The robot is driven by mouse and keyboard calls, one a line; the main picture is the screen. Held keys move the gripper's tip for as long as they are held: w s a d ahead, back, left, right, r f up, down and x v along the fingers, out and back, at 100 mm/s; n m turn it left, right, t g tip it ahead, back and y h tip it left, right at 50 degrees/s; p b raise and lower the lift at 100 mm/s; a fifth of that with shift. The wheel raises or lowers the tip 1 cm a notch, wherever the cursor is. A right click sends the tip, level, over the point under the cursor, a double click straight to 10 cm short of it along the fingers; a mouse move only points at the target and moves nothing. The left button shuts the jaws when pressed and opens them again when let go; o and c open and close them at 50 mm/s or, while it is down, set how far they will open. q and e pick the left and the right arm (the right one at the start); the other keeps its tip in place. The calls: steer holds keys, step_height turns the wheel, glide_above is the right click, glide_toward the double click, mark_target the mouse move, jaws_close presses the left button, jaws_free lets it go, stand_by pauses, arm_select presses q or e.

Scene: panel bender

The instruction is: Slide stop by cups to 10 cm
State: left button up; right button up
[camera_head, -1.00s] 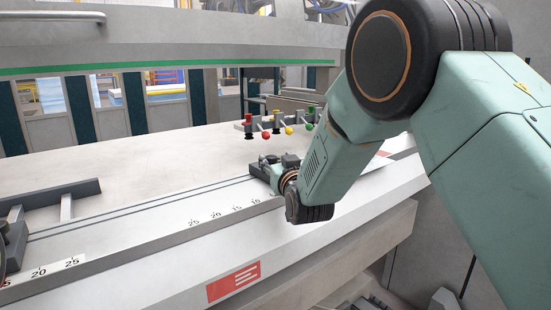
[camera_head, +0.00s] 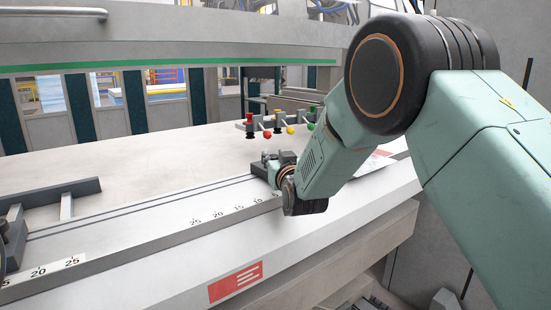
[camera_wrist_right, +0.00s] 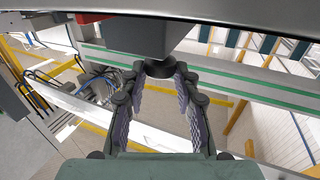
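The stop by the cups (camera_head: 262,165) is a small dark grey block on the table rail, just in front of the cups in the head view. The cups (camera_head: 267,134) have red, yellow and green knobs. My right gripper (camera_head: 280,172) is at this stop, its fingers largely hidden by my wrist. In the right wrist view my right gripper (camera_wrist_right: 159,72) has its fingers apart, with a dark round post (camera_wrist_right: 159,67) under a dark block between the tips; contact cannot be told. The scale (camera_head: 225,212) reads 25, 20, 15, 10; the stop's exact reading is hidden. My left gripper is out of view.
A second dark stop (camera_head: 14,232) stands at the left edge near another scale (camera_head: 50,270). A grey bar (camera_head: 60,192) lies on the table behind it. The pale table (camera_head: 130,170) between the stops is clear. The green-striped machine beam (camera_head: 170,66) hangs above the back.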

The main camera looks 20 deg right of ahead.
steer(key=shift+s+r, duration=0.1)
steer(key=shift+r, duration=0.05)
steer(key=shift+c, duration=0.7)
jaws_close()
steer(key=shift+f, duration=0.2)
steer(key=shift+f, duration=0.1)
steer(key=shift+a, duration=0.1)
